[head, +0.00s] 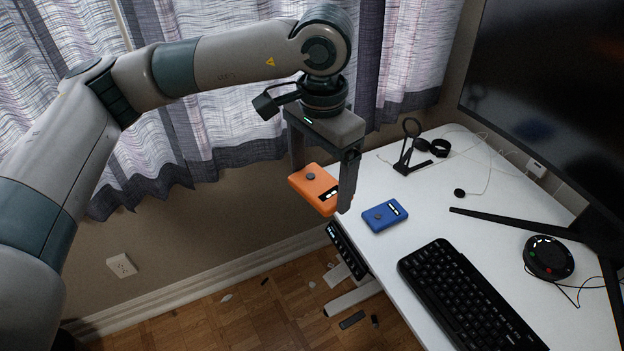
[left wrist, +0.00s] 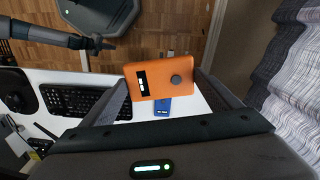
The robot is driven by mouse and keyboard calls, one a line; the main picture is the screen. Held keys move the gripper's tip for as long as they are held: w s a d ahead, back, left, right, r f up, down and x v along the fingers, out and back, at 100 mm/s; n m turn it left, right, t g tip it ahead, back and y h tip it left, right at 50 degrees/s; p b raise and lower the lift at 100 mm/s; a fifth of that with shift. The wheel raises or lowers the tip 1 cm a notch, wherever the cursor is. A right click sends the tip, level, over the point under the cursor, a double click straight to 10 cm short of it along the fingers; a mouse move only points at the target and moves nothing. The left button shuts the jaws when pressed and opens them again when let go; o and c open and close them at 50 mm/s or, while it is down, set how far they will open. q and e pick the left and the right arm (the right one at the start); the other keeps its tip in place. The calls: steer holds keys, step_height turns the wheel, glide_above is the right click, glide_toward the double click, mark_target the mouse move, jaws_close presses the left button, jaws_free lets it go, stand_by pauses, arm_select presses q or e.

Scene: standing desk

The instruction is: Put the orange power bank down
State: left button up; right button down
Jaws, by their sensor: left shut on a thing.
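The orange power bank (head: 312,187) is in my left gripper (head: 322,200), held flat between the two fingers at the left edge of the white desk (head: 400,262), mostly out past the edge. In the left wrist view the orange power bank (left wrist: 160,78) shows its grey round button and dark display between the fingers (left wrist: 161,92). A blue power bank (head: 385,215) lies on the desk just right of my left gripper; part of it shows in the left wrist view (left wrist: 162,108). My right gripper is not clearly in view in the head picture.
A black keyboard (head: 468,298), a round black device (head: 548,257), a monitor (head: 550,85) and its stand are on the desk. A black stand (head: 408,150) and a dark strap (head: 440,148) are at the back. Bare desk surrounds the blue power bank. Small items litter the floor.

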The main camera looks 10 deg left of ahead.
arm_select(q)
steer(key=shift+w+f, duration=0.1)
steer(key=w+d+f+m, duration=0.4)
steer(key=f, duration=0.1)
steer(key=shift+w+f+m, duration=0.3)
steer(key=shift+f, duration=0.1)
stand_by(0.3)
steer(key=shift+d, duration=0.1)
